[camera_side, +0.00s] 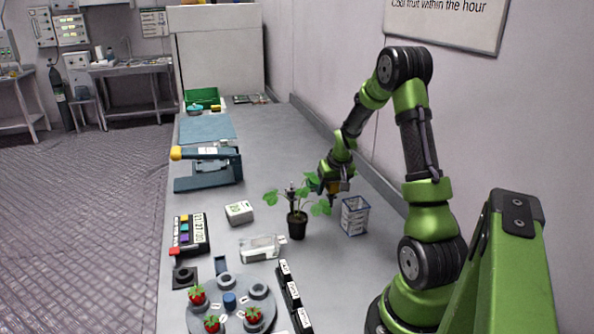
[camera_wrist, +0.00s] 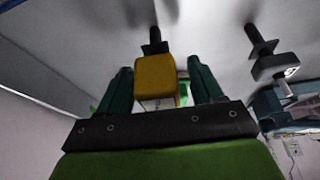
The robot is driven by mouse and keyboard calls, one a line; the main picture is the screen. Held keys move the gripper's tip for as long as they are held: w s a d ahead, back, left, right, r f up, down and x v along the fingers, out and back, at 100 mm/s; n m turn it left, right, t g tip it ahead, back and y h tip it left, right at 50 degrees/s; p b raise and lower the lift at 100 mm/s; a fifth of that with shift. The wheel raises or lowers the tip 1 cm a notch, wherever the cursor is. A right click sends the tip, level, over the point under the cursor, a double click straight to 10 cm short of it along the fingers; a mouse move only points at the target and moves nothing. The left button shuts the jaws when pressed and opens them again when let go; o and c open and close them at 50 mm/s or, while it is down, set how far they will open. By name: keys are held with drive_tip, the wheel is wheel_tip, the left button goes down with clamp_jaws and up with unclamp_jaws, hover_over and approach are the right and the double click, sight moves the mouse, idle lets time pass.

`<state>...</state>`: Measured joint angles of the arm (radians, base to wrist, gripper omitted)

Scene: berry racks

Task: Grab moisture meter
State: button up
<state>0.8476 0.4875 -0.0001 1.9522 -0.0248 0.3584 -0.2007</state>
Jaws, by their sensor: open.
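My gripper (camera_side: 337,187) is low over the bench, just right of a potted plant (camera_side: 297,222) with green leaves. In the wrist view, my gripper (camera_wrist: 160,68) has its two dark green fingers apart. A yellow block (camera_wrist: 155,76) with a pale face shows between them, with gaps on both sides. A little yellow also shows at the gripper in the side view. This block may be the moisture meter, but its lower part is hidden. A slim dark grey upright thing (camera_side: 290,191) stands at the plant, and I cannot tell what it is.
A wall runs along the right.

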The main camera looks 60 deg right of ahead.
drive_tip(key=c, duration=1.1)
drive_tip(key=shift+r, duration=0.15)
